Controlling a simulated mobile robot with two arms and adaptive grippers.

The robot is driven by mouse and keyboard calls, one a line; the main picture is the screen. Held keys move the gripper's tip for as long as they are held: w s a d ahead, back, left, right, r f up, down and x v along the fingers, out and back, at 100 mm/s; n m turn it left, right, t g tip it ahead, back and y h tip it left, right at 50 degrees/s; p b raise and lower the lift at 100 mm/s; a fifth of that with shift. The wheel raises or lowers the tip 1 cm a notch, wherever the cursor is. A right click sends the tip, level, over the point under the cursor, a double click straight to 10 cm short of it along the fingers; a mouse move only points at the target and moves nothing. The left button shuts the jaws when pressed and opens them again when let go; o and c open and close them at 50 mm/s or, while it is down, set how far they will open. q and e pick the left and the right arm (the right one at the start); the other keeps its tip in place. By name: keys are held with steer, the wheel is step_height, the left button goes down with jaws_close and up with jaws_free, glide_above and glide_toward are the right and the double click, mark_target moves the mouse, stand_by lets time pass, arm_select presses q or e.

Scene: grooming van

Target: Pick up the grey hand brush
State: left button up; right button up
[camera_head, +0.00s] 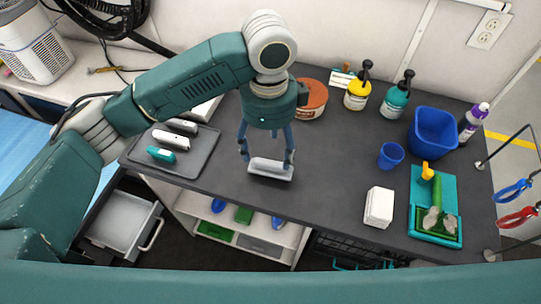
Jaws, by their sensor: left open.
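The grey hand brush (270,169) appears to be the light grey, long piece lying near the front edge of the dark worktop, in the middle of the head view. My left gripper (267,157) points down over it from above. It is open, with one finger by each end of the brush. The fingers partly cover the brush's ends, and I cannot tell whether they touch it. My right gripper is not in view.
A grey tray (203,157) with clippers lies left on the worktop (325,165). A brown tub (311,103), yellow bottle (357,97) and teal bottle (396,101) stand behind. Blue cup (390,156), white stack (379,208) and teal tray (450,190) are right. An open drawer (122,223) is below left.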

mark_target(270, 166)
arm_select(q)
steer(key=f, duration=0.2)
steer(key=s+f, duration=0.1)
steer(key=f, duration=0.1)
steer(key=shift+f+p, duration=0.15)
steer(key=shift+p, duration=0.2)
steer(key=shift+f, duration=0.3)
steer(key=f+p, duration=0.1)
steer(key=f, duration=0.1)
steer(key=w+f, duration=0.1)
steer(key=f, duration=0.1)
steer(key=shift+d+f+p, duration=0.1)
steer(key=shift+f+p, duration=0.1)
steer(key=shift+p, duration=0.15)
steer(key=shift+f, duration=0.4)
steer(key=shift+c, duration=0.3)
steer(key=c, duration=1.3)
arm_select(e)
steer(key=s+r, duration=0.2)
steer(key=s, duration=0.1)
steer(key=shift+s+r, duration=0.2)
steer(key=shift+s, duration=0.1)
